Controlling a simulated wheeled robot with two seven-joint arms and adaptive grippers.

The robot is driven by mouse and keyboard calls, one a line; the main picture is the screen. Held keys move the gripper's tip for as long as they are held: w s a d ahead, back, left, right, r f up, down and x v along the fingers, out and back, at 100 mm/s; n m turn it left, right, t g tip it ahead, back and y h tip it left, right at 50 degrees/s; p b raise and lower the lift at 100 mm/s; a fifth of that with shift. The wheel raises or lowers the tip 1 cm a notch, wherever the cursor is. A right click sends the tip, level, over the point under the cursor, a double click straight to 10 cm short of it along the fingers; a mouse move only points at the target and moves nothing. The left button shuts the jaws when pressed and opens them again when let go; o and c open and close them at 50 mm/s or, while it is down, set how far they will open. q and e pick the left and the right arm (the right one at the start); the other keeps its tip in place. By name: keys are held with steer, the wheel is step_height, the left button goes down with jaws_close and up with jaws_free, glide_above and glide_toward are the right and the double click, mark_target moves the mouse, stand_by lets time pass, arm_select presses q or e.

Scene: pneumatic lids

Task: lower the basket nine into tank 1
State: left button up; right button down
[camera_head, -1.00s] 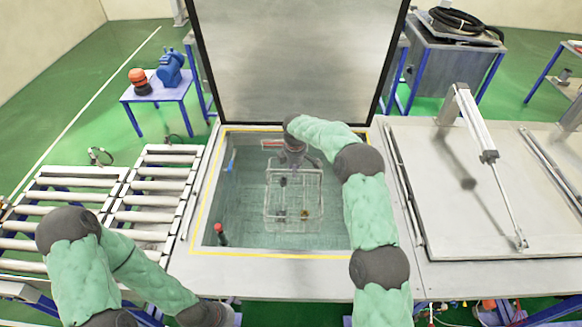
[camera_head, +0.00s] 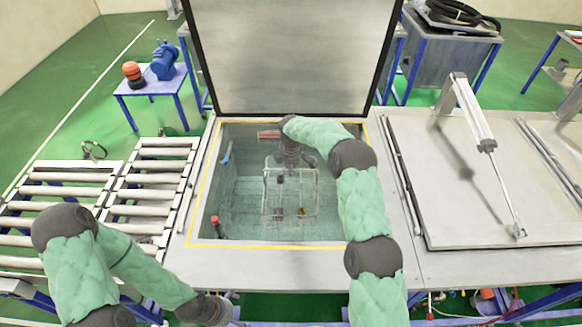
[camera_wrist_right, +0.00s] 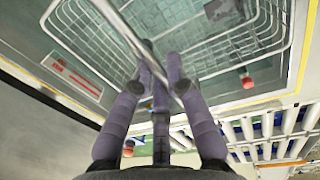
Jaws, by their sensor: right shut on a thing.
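The wire basket (camera_head: 291,214) hangs inside the open tank (camera_head: 200,215), its walls within the tank's rim. It holds a few small parts, one dark and one orange-brown. My right gripper (camera_head: 292,161) is above the basket, shut on its bar handle. In the right wrist view, the fingers (camera_wrist_right: 160,82) close around this diagonal bar, with the basket's wire mesh (camera_wrist_right: 235,45) beyond. No number on the basket or tank is legible.
The tank's lid (camera_head: 290,60) stands raised behind it. A red-topped fitting (camera_head: 215,221) is at the tank's front left corner. Roller conveyors (camera_head: 150,190) lie to the left. A closed lid (camera_head: 480,190) with a cylinder (camera_head: 475,115) is on the right.

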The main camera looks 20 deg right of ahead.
steer(key=b, duration=0.2)
glide_above(291, 197)
steer(key=shift+f, duration=3.75)
steer(key=shift+s+f+b, duration=0.15)
steer(key=shift+f+b, duration=4.65)
steer(key=shift+f, duration=0.85)
